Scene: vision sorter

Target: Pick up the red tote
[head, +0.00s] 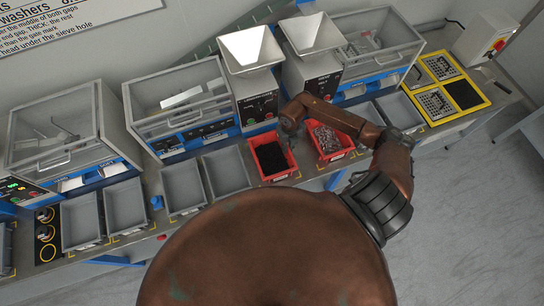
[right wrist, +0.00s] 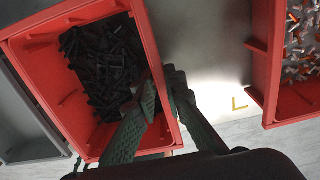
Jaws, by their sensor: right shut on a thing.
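A red tote (head: 275,174) full of small black parts stands on the bench below the hopper machines. In the right wrist view this red tote (right wrist: 85,145) fills the left half, with the dark parts heaped inside. My right gripper (head: 288,127) is at the tote's upper right rim. In the right wrist view the right gripper (right wrist: 161,88) has one finger inside the tote and one outside, shut on its side wall. The tote appears to rest level on the bench. My left gripper is not in view.
A second red tote (head: 345,152) with mixed metallic parts stands just to the right, partly behind my arm. Grey trays (head: 225,178) line the bench to the left. A yellow-bordered board (head: 452,117) lies at the far right. Hoppers (head: 252,50) stand behind.

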